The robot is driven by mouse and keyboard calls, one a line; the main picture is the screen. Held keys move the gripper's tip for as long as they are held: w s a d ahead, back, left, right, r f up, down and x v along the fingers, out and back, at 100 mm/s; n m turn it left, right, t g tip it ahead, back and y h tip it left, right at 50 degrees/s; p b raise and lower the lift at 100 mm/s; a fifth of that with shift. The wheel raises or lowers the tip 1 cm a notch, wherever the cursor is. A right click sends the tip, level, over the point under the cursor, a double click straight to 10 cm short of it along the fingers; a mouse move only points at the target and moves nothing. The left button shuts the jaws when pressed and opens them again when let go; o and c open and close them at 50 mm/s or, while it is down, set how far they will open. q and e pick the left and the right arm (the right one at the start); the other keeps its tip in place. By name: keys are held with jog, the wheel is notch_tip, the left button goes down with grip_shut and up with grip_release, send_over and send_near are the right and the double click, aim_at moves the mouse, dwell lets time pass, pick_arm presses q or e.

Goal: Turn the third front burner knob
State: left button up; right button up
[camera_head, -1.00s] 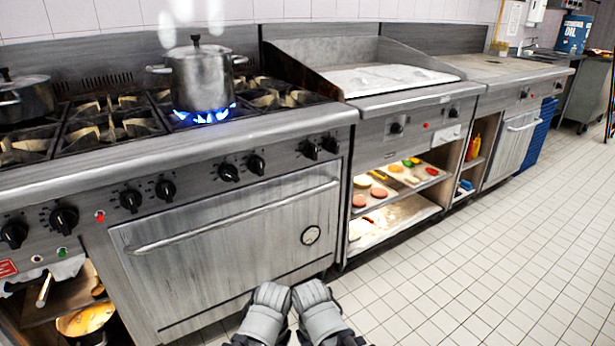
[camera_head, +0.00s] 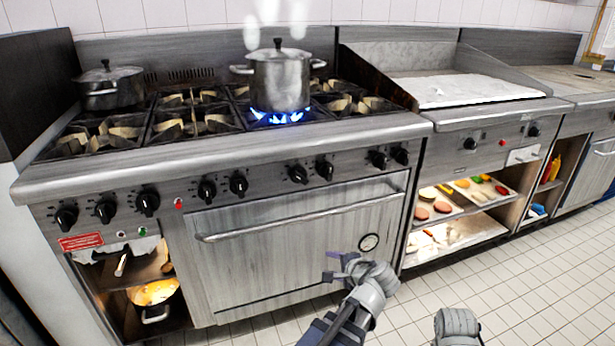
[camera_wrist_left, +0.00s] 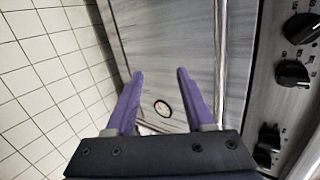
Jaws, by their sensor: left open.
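The stove's front panel carries a row of black knobs. The third knob from the left (camera_head: 147,201) is upright in the head view, above the open lower shelf. Which knob the task counts as third I cannot tell for sure. Other knobs sit to its right, including a pair above the oven door (camera_head: 298,174). My left gripper (camera_head: 332,266) is open and empty, in front of the oven door, below and right of that third knob. In the left wrist view the purple fingers (camera_wrist_left: 157,75) are apart, with several knobs (camera_wrist_left: 292,74) at the right edge. My right gripper is not visible.
The oven door handle (camera_head: 300,212) runs across the stove front. A steaming pot (camera_head: 280,82) stands over a lit blue flame; another pot (camera_head: 108,88) sits at the back left. A pan (camera_head: 152,292) is on the low shelf. Tiled floor (camera_head: 540,275) is clear at right.

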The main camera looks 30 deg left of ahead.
aim_at(303, 181)
pick_arm(q)
jog(key=w+a+r+m+t+y+p, duration=0.1)
jog(key=w+a+r+m+t+y, duration=0.15)
jog(key=a+r+m, duration=0.4)
jog(key=w+a+r+m+t+y+p, duration=0.1)
jog(key=w+a+r+m+t+y, duration=0.2)
jog(key=r, duration=0.6)
jog(key=shift+n+h, duration=0.35)
jog(key=shift+n, duration=0.2)
jog(key=shift+x, duration=4.15)
jog(key=shift+w+d+f, duration=0.1)
jog(key=shift+w+f, duration=0.05)
jog(key=shift+f, duration=0.05)
jog(key=shift+c, duration=0.4)
grip_shut()
